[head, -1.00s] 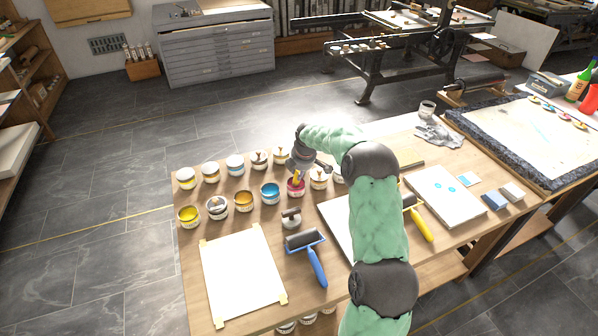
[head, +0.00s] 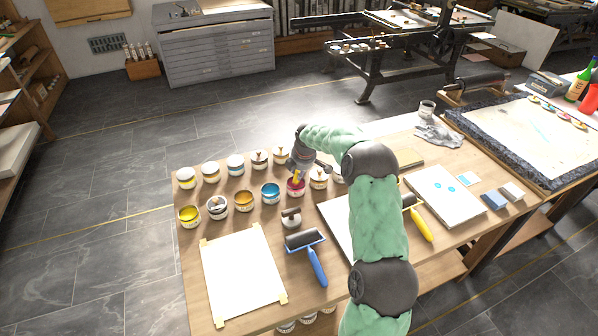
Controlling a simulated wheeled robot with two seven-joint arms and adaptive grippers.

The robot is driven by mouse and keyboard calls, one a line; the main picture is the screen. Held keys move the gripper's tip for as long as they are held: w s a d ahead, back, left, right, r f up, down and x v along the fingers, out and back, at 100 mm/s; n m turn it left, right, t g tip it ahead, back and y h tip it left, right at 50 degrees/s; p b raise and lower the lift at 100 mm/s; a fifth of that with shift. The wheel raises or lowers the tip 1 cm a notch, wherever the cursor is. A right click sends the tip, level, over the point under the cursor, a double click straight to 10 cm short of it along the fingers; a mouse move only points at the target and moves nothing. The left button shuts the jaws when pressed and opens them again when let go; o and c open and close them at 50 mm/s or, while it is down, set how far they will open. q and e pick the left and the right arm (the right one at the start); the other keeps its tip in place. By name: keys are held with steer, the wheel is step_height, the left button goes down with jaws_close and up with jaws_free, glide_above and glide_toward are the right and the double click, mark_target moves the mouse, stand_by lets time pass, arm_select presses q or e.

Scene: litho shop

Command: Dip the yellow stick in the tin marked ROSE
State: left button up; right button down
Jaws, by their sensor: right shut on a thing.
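My right gripper (head: 299,166) is shut on the yellow stick (head: 297,178) and holds it pointing down. The stick's lower end is at the mouth of a tin of pinkish-red ink (head: 296,189), apparently inside it. The tin's label is too small to read, so I cannot confirm that it says ROSE. The gripper's fingers are small and partly hidden by the wrist. My left gripper is not in view.
Other tins stand close by, among them a blue one (head: 270,192) and an orange one (head: 243,201). A blue-handled roller (head: 312,262) and a taped white sheet (head: 243,274) lie in front. A yellow-handled roller (head: 422,226) lies to the right.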

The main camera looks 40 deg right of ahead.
stand_by(0.3)
steer(key=shift+r+p, duration=2.5)
steer(key=shift+r, duration=1)
